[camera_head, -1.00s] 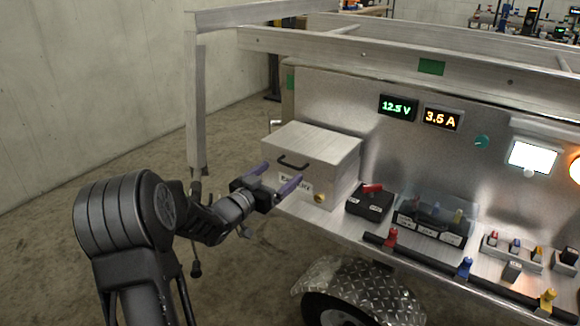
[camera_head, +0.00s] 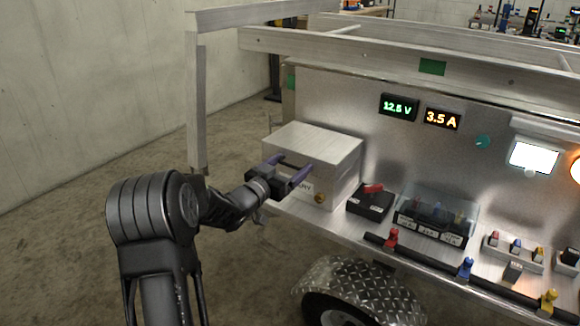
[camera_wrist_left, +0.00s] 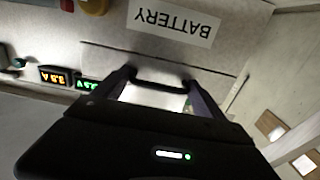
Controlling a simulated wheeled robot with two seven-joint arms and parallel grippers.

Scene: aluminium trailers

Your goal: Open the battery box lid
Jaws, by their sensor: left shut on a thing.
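The battery box (camera_head: 338,184) is a brushed metal box at the left end of the trailer's shelf. Its lid (camera_head: 318,142) lies flat and closed on top. My left gripper (camera_head: 290,164) is at the upper front of the box, its purple-tinted fingers reaching to the lid's front. In the left wrist view the dark bar handle (camera_wrist_left: 160,86) spans between the two fingertips, and the gripper is shut on it. The BATTERY label (camera_wrist_left: 175,20) appears upside down there. A brass knob (camera_head: 320,198) sits low on the box front. My right gripper is out of view.
A black switch box with a red lever (camera_head: 372,200) stands just right of the battery box, then a clear-covered fuse block (camera_head: 435,222). An upright metal post (camera_head: 197,110) stands left of the box. Frame rails (camera_head: 400,68) cross above and behind it.

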